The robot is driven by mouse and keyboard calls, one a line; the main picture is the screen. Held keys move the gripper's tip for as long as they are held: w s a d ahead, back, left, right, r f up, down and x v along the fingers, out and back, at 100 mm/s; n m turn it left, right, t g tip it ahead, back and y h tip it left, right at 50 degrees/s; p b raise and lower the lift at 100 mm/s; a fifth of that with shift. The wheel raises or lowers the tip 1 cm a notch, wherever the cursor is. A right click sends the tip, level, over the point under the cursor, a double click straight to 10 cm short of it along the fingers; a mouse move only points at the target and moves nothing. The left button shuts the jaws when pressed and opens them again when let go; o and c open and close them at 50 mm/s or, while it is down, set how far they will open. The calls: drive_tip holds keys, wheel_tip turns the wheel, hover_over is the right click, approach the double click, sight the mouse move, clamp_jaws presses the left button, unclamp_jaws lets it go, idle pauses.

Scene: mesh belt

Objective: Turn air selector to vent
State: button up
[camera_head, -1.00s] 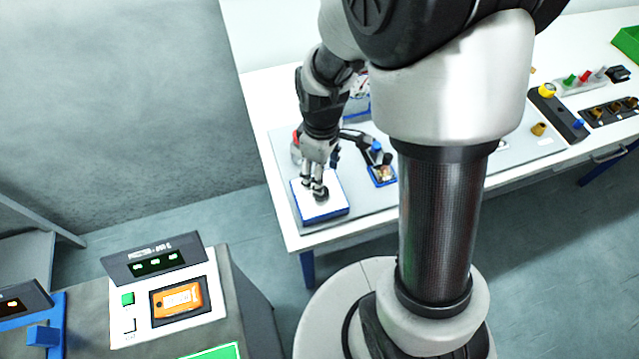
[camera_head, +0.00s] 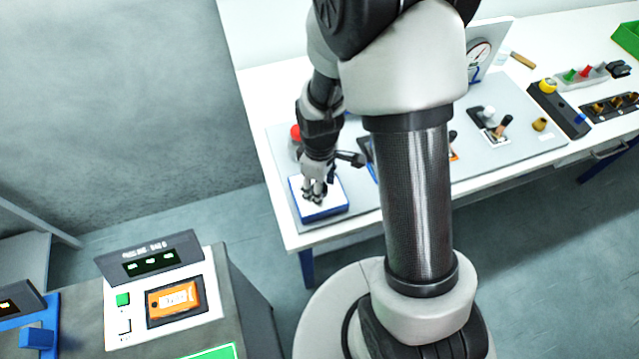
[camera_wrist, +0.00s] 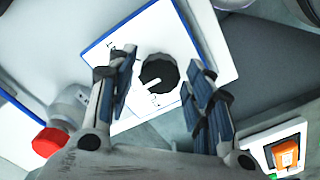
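The air selector is a white-topped box with blue sides (camera_head: 320,211) near the table's left front corner. It also shows in the wrist view (camera_wrist: 122,33), with a round black knob (camera_wrist: 158,73) bearing a white pointer mark. Small dark marks on the plate are too small to read. My gripper (camera_head: 316,198) is over the box, fingers pointing down. In the wrist view my gripper (camera_wrist: 160,62) is open, with a finger on each side of the knob and visible gaps. In the head view the fingers largely hide the knob.
A red mushroom-shaped button (camera_wrist: 47,142) stands close beside the gripper; it also shows in the head view (camera_head: 296,132). A gauge (camera_head: 480,58) and several controls lie further right on the table.

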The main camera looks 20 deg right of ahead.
drive_tip(key=c, duration=0.8)
drive_tip(key=shift+m, duration=0.3)
drive_tip(key=m, duration=0.4)
drive_tip(key=shift+m, duration=2.1)
drive_tip(key=o, duration=1.1)
